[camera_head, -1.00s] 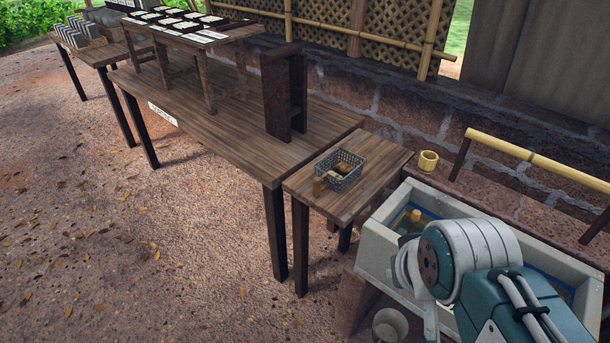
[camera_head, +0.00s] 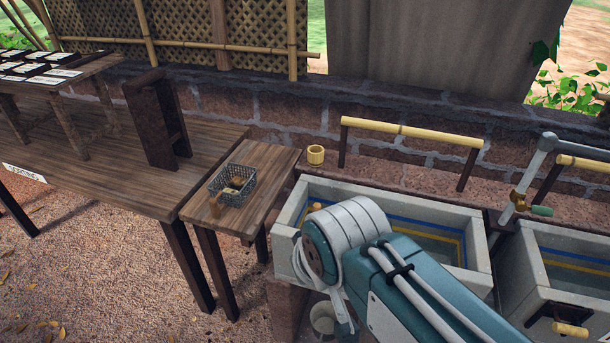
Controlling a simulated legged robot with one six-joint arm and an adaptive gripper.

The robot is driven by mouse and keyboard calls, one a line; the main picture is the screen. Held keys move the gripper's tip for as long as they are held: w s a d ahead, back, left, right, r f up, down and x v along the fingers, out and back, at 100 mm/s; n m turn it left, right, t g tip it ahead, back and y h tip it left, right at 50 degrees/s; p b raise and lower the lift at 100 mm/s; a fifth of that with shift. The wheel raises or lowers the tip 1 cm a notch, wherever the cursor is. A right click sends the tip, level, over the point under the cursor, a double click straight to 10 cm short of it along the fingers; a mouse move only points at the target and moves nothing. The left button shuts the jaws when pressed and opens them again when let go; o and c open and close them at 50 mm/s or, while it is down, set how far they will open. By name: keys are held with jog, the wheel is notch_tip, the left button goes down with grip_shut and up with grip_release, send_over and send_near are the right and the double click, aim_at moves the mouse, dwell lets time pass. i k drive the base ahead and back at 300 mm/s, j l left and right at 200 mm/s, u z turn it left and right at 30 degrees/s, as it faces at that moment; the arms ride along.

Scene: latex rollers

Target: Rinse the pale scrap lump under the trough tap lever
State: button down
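The tap (camera_head: 519,199) hangs from a grey pipe at the right, with a green lever (camera_head: 541,211). It is above the area between the left trough (camera_head: 476,259) and the right trough (camera_head: 592,240). A wire basket (camera_head: 238,197) on the small side table holds tan pieces (camera_head: 236,183); I cannot tell whether one is the pale scrap lump. My arm reaches across the left trough and hides part of it. My gripper's fingers do not show, so I cannot see whether they hold anything.
A bamboo cup (camera_head: 316,155) stands on the ledge behind the left trough. A bamboo rail (camera_head: 410,131) spans above that ledge. The small side table (camera_head: 264,157) adjoins a long wooden table (camera_head: 209,155) at left. Open gravel (camera_head: 110,262) lies in front of the tables.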

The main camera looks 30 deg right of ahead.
aim_at(520, 207)
jog(key=z, duration=2.45)
jog(key=i+l+u, duration=0.2)
jog(key=l, duration=0.15)
jog(key=i+l+u, duration=0.2)
jog(key=l, duration=0.15)
jog(key=i+l+u, duration=0.2)
jog(key=l, duration=0.15)
jog(key=k, duration=0.1)
